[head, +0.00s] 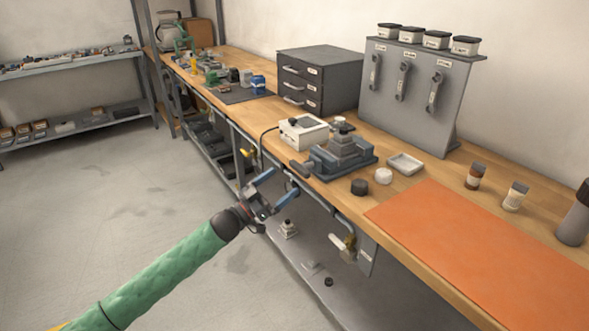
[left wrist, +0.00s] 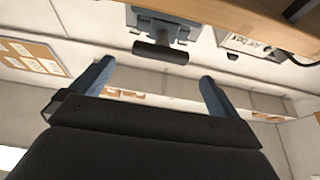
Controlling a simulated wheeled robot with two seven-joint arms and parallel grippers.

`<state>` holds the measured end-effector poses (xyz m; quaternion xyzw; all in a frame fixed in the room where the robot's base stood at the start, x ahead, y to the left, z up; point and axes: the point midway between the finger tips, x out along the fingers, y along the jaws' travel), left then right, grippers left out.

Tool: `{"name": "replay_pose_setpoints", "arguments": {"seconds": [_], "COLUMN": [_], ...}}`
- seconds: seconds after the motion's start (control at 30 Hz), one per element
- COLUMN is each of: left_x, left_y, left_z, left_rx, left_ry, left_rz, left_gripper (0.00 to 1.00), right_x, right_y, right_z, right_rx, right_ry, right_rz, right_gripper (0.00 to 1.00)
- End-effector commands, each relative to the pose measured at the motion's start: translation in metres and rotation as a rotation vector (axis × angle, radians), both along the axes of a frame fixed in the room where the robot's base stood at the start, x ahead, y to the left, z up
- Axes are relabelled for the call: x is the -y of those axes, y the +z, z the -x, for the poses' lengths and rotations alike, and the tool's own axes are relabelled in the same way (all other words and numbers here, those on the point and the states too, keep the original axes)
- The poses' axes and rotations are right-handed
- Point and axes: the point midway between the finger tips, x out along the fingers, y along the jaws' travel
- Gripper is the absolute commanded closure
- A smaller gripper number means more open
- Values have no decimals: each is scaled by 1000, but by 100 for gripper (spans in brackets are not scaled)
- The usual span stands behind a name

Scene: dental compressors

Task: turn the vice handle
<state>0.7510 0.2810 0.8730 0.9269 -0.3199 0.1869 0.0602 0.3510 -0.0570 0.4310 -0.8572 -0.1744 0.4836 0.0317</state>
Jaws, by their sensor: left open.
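The blue-grey vice (head: 343,158) sits on the wooden bench near its front edge. Its handle (head: 300,170), a short dark bar, sticks out at the front edge. My left gripper (head: 283,184) is open and empty in front of the bench edge, close to the handle and apart from it. In the left wrist view, the two blue fingers (left wrist: 157,73) are spread wide. The handle (left wrist: 161,53) lies beyond the fingertips, roughly centred between them, with the vice body (left wrist: 170,25) behind it. My right gripper is not in view.
A white box (head: 303,132) stands left of the vice. A black round piece (head: 359,187), a white round piece (head: 383,176) and a white tray (head: 405,164) lie to its right. Valves and pipes (head: 344,244) hang below the bench edge. An orange mat (head: 480,250) covers the right side.

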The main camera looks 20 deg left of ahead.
Motion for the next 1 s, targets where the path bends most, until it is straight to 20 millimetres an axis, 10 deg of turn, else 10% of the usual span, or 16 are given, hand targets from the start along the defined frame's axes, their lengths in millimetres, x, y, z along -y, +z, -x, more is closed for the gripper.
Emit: {"name": "replay_pose_setpoints", "arguments": {"seconds": [1.0], "left_x": [44], "left_y": [29], "left_z": [-57], "left_rx": [-7], "left_ry": [1], "left_rz": [4], "left_gripper": [0], "right_x": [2], "right_y": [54], "right_z": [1], "right_rx": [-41], "right_ry": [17], "right_rz": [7], "right_gripper": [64]}}
